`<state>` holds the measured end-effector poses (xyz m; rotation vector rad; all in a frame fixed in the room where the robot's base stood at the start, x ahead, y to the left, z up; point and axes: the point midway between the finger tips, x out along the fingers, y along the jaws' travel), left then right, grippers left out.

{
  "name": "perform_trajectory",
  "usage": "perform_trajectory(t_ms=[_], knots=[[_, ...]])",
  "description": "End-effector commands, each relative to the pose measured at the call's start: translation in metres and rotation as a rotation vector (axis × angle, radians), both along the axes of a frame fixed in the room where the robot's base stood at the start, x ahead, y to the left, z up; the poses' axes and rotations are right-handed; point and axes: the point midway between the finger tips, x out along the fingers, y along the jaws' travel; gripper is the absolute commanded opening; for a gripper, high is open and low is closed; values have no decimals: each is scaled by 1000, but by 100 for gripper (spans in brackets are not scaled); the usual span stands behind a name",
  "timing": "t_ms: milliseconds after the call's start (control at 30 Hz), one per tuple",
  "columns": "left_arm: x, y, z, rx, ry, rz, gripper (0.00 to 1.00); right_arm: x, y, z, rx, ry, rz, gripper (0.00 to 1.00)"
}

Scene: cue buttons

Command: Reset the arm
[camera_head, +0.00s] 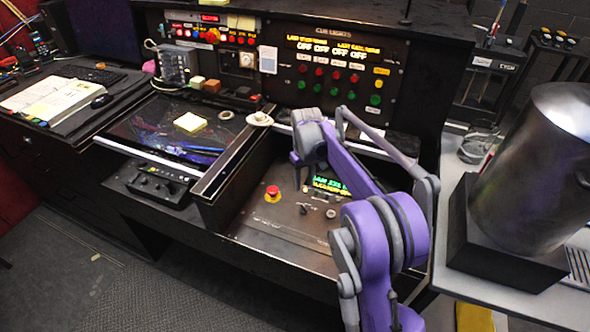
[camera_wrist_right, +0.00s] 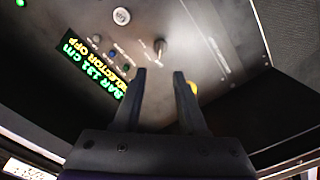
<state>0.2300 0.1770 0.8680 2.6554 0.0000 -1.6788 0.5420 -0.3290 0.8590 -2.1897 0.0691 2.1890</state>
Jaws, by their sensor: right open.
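My right arm, purple and grey, reaches over the lower console panel (camera_head: 285,235). Its gripper (camera_head: 301,172) points down above this panel, behind the red mushroom button (camera_head: 272,192). In the right wrist view the two dark fingers (camera_wrist_right: 159,75) are apart, with nothing between them. Beyond them lies the metal panel with a lever or knob (camera_wrist_right: 160,46), a round pale button (camera_wrist_right: 121,16) and a green-lit display (camera_wrist_right: 97,72) reading a bar height and "SELECTOR OFF". The display (camera_head: 330,187) is partly hidden by my arm in the head view. My left gripper is not in view.
The upright cue lights panel (camera_head: 335,75) has red and green buttons and stands behind my arm. A large metal cylinder (camera_head: 540,160) stands on the right table. A raised divider (camera_head: 225,165) borders the lower panel.

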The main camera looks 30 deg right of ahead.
Motion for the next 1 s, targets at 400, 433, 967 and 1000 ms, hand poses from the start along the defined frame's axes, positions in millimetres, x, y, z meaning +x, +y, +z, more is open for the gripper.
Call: perform_trajectory(t_ms=[400, 433, 967, 1000], knots=[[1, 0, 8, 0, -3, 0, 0, -25, 26, 33, -10, -47, 9, 41], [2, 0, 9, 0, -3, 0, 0, -32, 31, 40, -13, -61, 11, 41], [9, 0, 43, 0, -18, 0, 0, -205, 125, 102, -30, -324, 47, 41], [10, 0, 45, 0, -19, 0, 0, -219, 130, 100, -30, -343, 48, 41]])
